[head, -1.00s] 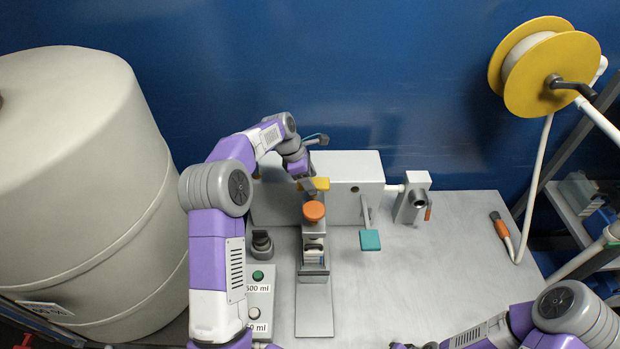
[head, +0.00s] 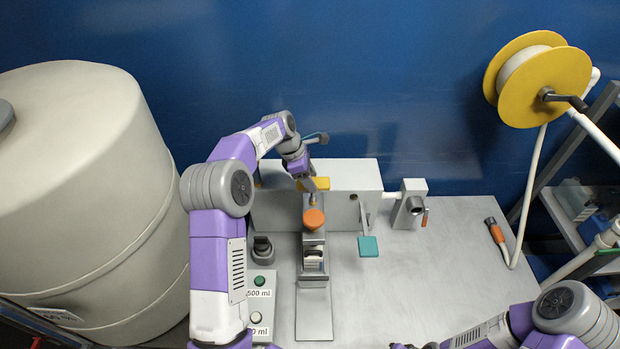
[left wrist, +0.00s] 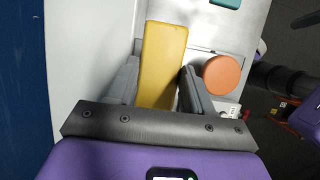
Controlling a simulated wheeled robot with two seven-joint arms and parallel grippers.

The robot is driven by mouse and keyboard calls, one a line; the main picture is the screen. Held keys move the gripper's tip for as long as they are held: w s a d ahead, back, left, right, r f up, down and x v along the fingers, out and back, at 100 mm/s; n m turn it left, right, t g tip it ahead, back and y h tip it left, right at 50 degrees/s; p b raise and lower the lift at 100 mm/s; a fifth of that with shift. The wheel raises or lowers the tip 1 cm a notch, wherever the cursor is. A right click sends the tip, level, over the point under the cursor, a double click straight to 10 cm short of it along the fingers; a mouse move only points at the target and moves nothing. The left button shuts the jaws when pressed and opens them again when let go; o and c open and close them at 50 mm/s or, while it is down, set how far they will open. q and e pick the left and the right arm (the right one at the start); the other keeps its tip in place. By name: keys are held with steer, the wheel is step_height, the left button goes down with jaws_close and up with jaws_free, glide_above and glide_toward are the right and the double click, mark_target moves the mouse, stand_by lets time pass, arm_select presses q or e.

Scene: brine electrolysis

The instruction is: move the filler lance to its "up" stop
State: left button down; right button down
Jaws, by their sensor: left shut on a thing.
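The yellow handle (head: 316,184), which I take to be the filler lance's, is at the front of the pale grey machine box (head: 340,174). My left gripper (left wrist: 158,88) is shut on this yellow handle (left wrist: 163,50); one finger lies on each side of it. In the head view the gripper partly hides the handle, and the lance itself is mostly hidden. A short brass-coloured piece shows below the fingers, just above the orange knob (head: 314,218). The orange knob (left wrist: 222,75) also shows beside the right finger in the left wrist view. My right gripper is out of view.
A teal paddle (head: 368,246) hangs right of the orange knob. A button panel (head: 261,305) stands left of the narrow track. A large pale tank (head: 90,200) fills the left. A yellow hose reel (head: 540,85) is upper right.

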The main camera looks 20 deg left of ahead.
arm_select(q)
steer(key=shift+w+r, duration=0.15)
steer(key=shift+r, duration=0.1)
steer(key=c, duration=0.9)
jaws_free()
steer(key=o, duration=0.5)
steer(key=shift+c, duration=0.2)
steer(key=shift+v, duration=3.8)
